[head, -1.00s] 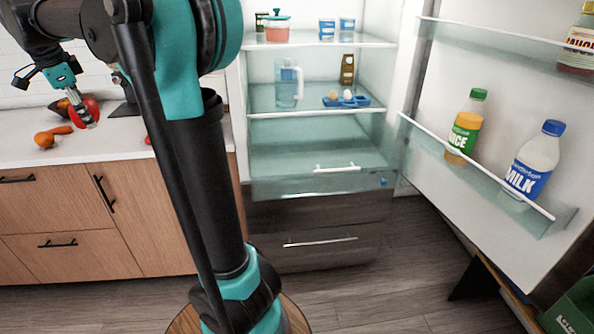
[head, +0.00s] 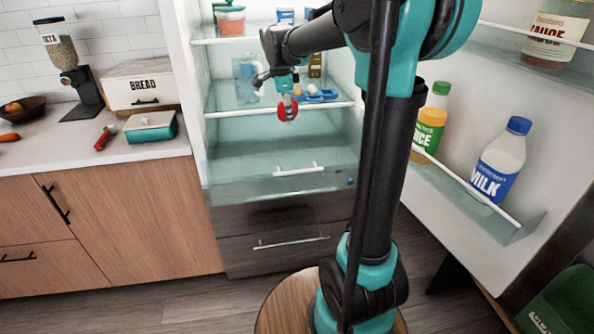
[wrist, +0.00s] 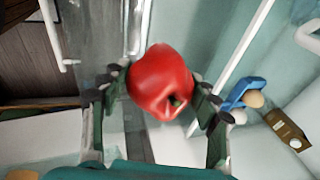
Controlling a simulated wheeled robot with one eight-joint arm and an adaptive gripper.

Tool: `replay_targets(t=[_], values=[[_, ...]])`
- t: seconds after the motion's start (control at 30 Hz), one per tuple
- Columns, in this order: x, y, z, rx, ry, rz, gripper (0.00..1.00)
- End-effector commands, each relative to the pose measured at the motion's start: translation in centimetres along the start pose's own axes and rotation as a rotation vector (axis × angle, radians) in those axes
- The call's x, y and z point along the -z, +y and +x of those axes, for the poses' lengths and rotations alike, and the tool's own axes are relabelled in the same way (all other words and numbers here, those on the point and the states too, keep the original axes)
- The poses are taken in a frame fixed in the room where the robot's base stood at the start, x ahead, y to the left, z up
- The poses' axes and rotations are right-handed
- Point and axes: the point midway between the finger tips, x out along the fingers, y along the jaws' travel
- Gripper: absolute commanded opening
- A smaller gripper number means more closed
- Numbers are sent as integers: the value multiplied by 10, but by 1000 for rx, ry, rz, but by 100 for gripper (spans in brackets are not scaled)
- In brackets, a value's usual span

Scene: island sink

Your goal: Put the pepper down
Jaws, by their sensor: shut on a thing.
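A red pepper (wrist: 162,80) is held between the fingers of my gripper (wrist: 158,100) in the wrist view. In the head view the pepper (head: 288,108) hangs below my gripper (head: 287,100), in front of the open fridge. My gripper is shut on it. The glass fridge shelf (head: 225,112) with the egg tray is close behind. I cannot tell whether the pepper is past the shelf's front edge.
A blue egg tray (head: 318,96) with eggs, a clear pitcher (head: 246,70) and a brown carton (head: 315,66) stand on the middle shelf. The open door holds a milk bottle (head: 502,165) and juice (head: 428,128). A butter dish (head: 150,128) sits on the counter at left.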

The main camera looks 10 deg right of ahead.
Motion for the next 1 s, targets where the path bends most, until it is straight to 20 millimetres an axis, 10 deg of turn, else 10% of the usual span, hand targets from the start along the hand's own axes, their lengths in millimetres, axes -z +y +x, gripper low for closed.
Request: replay_targets(t=[1.0], values=[[-25,58,181,2,-5,-16,28]])
